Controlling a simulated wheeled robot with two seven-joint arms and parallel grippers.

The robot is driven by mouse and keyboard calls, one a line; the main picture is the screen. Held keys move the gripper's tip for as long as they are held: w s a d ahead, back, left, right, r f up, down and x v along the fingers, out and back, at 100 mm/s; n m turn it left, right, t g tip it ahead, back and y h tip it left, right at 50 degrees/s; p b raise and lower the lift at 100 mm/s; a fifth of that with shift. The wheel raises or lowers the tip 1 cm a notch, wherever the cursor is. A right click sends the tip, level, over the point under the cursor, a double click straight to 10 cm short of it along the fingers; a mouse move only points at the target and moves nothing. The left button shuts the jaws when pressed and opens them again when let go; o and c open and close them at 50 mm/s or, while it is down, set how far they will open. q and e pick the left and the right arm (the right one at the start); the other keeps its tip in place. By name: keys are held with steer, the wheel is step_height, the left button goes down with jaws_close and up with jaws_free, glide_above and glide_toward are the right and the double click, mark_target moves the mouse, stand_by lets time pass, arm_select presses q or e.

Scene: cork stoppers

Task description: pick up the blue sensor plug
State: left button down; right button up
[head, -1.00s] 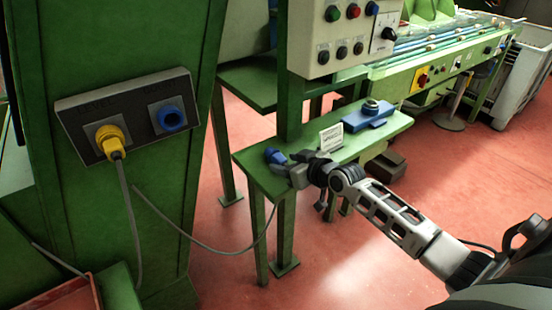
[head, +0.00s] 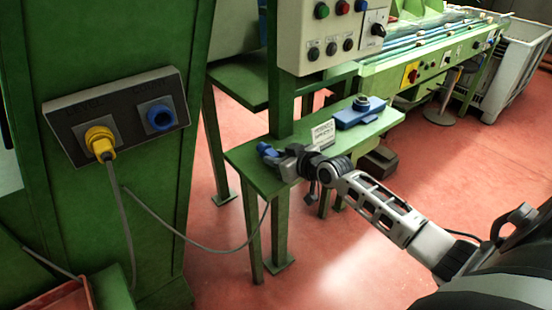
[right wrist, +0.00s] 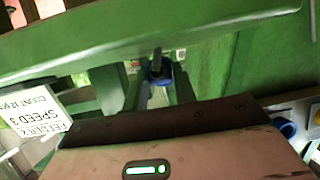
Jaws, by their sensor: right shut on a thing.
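The blue sensor plug (head: 266,150) is at the near left end of a narrow green shelf (head: 243,163). A grey cable runs from the shelf's near end across to the panel at left. My right gripper (head: 279,158) reaches in from the right and is shut on the plug. In the right wrist view the blue plug (right wrist: 160,73) sits between the two fingers. I cannot tell whether it touches the shelf. A blue socket (head: 160,117) is on the grey panel at left, beside a yellow plug (head: 100,141) in its own socket. My left gripper is not in view.
On the shelf stand a small white sign (head: 323,132) and a blue box with a round top (head: 360,113). A green post rises behind the plug to a control box (head: 331,35) with buttons. Red floor is open at the lower right.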

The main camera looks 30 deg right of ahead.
mark_target(267, 147)
step_height(267, 147, up, 3)
steer(key=shift+p, duration=0.3)
steer(key=s+a+r+p, duration=0.1)
steer(key=s+a+r, duration=0.1)
steer(key=s+r, duration=0.4)
steer(key=s+a+r, duration=0.3)
steer(key=s, duration=0.4)
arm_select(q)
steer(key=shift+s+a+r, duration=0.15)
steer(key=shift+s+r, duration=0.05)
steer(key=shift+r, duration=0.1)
arm_select(e)
steer(key=s+a+m+h, duration=0.1)
steer(key=s+a+h, duration=0.1)
steer(key=a, duration=0.8)
steer(key=shift+s+a+m, duration=0.35)
steer(key=shift+s+m, duration=0.05)
steer(key=shift+s, duration=0.35)
